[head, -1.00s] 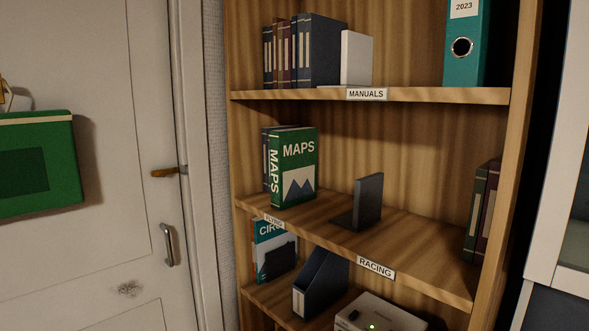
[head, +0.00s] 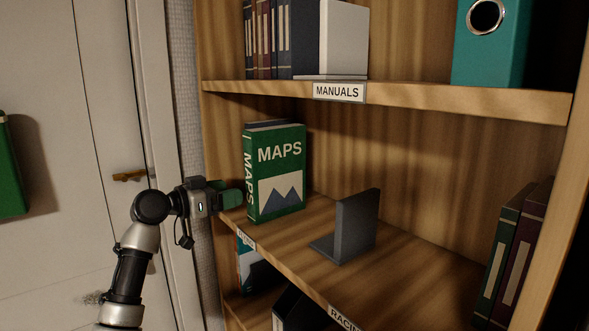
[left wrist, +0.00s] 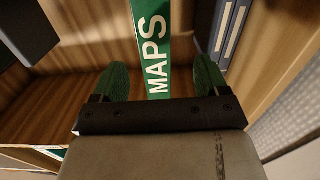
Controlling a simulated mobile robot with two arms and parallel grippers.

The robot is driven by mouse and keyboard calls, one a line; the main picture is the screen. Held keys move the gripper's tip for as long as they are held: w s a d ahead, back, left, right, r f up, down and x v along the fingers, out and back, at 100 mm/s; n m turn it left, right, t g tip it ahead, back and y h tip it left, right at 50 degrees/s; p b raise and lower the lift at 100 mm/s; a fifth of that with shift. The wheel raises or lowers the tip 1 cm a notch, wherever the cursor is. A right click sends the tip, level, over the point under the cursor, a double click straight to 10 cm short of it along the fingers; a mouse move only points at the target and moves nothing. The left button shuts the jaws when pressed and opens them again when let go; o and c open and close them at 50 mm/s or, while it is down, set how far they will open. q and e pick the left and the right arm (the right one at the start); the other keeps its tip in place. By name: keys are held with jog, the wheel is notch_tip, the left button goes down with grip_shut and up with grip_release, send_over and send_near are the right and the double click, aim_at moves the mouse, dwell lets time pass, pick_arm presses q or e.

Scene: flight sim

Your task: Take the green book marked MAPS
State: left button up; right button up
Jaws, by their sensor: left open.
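The green book marked MAPS (head: 275,172) stands upright on the middle shelf, its cover with blue mountains and its spine showing in the head view. Its spine (left wrist: 153,55) also shows in the left wrist view, between my two green fingertips. My left gripper (head: 232,198) is open at the left of the book, level with the lower part of its spine. In the left wrist view the gripper (left wrist: 158,85) has a finger on each side of the spine, with gaps between. I cannot tell how deep the fingers reach. My right gripper is not in view.
A dark bookend (head: 352,226) stands right of the book on the middle shelf (head: 400,268). Dark binders (left wrist: 230,30) stand beside the book in the left wrist view. The MANUALS shelf (head: 430,101) is above. Green and maroon books (head: 512,255) stand at the right.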

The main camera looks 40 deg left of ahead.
aim_at(249, 177)
pick_arm(q)
jog(key=r, duration=0.2)
jog(key=d+r+p, duration=0.1)
jog(key=shift+w+m, duration=0.3)
jog(key=shift+w, duration=0.05)
jog(key=p+x, duration=0.1)
jog(key=x, duration=0.2)
jog(key=shift+w+p, duration=0.25)
jog(key=shift+p, duration=0.05)
jog(key=shift+w+d, duration=0.15)
jog(key=shift+w, duration=0.2)
jog(key=p+x, duration=0.3)
jog(key=x, duration=0.1)
jog(key=shift+w, duration=0.1)
jog(key=shift+w+f, duration=0.2)
jog(key=shift+w, duration=0.05)
jog(key=shift+d, duration=0.1)
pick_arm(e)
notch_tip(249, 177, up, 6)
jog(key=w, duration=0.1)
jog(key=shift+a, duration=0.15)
pick_arm(q)
jog(key=c, duration=1.3)
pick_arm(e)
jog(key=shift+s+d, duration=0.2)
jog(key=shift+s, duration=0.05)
